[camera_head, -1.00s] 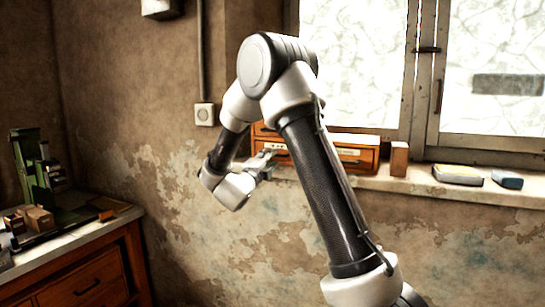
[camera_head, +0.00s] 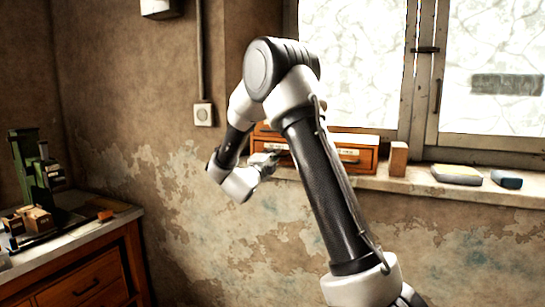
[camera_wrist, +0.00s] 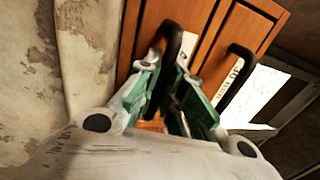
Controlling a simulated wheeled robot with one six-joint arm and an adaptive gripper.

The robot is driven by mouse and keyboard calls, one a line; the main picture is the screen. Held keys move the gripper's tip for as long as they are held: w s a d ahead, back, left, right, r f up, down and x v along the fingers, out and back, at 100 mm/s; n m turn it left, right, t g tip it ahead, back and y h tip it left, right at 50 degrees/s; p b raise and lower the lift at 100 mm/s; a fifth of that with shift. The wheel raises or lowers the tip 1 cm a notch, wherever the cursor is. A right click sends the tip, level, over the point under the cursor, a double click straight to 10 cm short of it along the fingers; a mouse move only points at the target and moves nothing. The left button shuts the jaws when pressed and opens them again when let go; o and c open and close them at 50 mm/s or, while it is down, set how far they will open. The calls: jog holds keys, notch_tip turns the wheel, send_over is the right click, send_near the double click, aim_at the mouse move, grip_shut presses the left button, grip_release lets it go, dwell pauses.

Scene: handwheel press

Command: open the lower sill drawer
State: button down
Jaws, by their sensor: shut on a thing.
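The small orange-brown wooden drawer unit (camera_head: 356,158) stands on the window sill, partly hidden behind my arm. In the wrist view, two drawer fronts lie side by side, each with a dark bow handle and a pale label. The lower drawer (camera_wrist: 152,14) is the left one, nearer the wall below the sill. My gripper (camera_wrist: 167,64), with green-sided fingers, is shut on its dark handle (camera_wrist: 174,40). In the head view, my gripper (camera_head: 266,160) is at the left part of the unit. I cannot tell whether the lower drawer stands out from the unit.
A wooden block (camera_head: 399,158), a yellow-grey sponge-like block (camera_head: 457,175) and a blue-grey block (camera_head: 507,179) sit on the sill (camera_head: 430,188) to the right. A workbench (camera_head: 95,240) with a green press (camera_head: 36,172) stands at the left. The wall below the sill is clear.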

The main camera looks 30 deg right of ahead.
jog(key=r+v, duration=0.2)
jog(key=v, duration=1.1)
jog(key=shift+s+a+r, duration=0.25)
jog(key=shift+s+a, duration=0.05)
jog(key=shift+a, duration=0.05)
jog(key=c, duration=1.5)
grip_release()
jog(key=v, duration=1.2)
jog(key=shift+r, duration=0.1)
